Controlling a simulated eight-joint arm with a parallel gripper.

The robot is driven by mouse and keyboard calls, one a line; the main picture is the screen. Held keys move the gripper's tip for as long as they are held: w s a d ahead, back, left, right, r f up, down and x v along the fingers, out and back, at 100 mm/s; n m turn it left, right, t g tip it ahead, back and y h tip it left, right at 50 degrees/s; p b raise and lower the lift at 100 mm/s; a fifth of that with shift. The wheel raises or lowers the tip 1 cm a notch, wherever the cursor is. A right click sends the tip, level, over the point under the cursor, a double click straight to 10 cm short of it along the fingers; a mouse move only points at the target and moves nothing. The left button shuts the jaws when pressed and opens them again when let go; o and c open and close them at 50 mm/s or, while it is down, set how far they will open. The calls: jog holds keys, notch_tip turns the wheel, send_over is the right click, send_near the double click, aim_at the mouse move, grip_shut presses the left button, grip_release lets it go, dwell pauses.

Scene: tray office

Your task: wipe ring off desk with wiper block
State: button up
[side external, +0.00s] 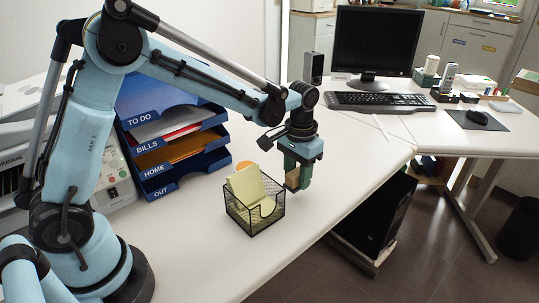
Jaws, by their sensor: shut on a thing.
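My gripper (298,172) points down over the white desk (330,195), just behind and to the right of a black mesh box. It is shut on the wiper block (292,181), a small tan block that shows between the green fingers. I cannot tell whether the block touches the desk. I see no ring on the desk; the spot under the gripper is partly hidden.
The mesh box (262,222) with yellow notes stands close to my gripper. A blue letter tray stack (170,150) stands to the left. The desk's front edge runs near the gripper.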

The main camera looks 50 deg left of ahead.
jog(key=shift+r, duration=2.05)
